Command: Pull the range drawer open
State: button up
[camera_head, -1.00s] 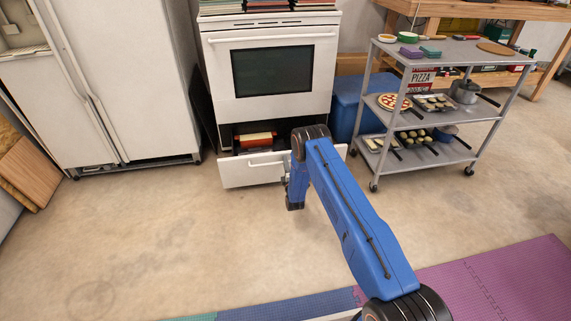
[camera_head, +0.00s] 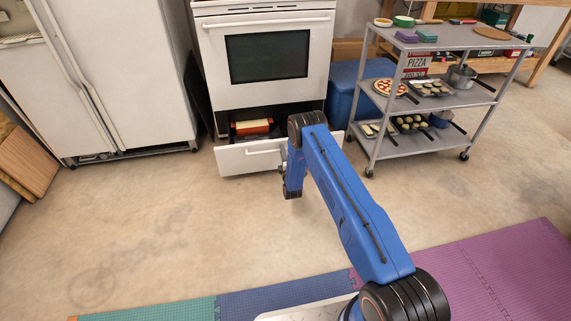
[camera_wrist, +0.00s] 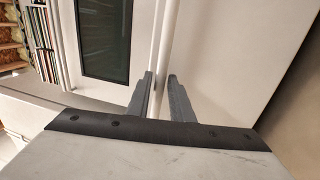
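The white range (camera_head: 268,60) stands at the back centre. Its bottom drawer (camera_head: 235,160) is pulled partly out, and its dark inside shows with a red and cream item (camera_head: 252,127) in it. The drawer handle (camera_head: 262,153) is a pale bar across the drawer front. My gripper (camera_wrist: 161,82) is at the drawer front, toward the handle's right end. In the wrist view its two dark fingers lie close on either side of a pale upright bar (camera_wrist: 166,45), which looks like the handle. In the head view my arm hides the right part of the drawer and the fingertips.
A white fridge (camera_head: 120,80) stands left of the range. A blue bin (camera_head: 345,90) and a grey wheeled cart (camera_head: 405,145) with pans and food stand to the right. Bare floor (camera_head: 160,220) lies in front, with coloured mats (camera_head: 275,292) nearest me.

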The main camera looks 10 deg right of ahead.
jog(key=s+f, duration=0.3)
jog(key=s, duration=1.3)
jog(key=shift+s+f, duration=0.15)
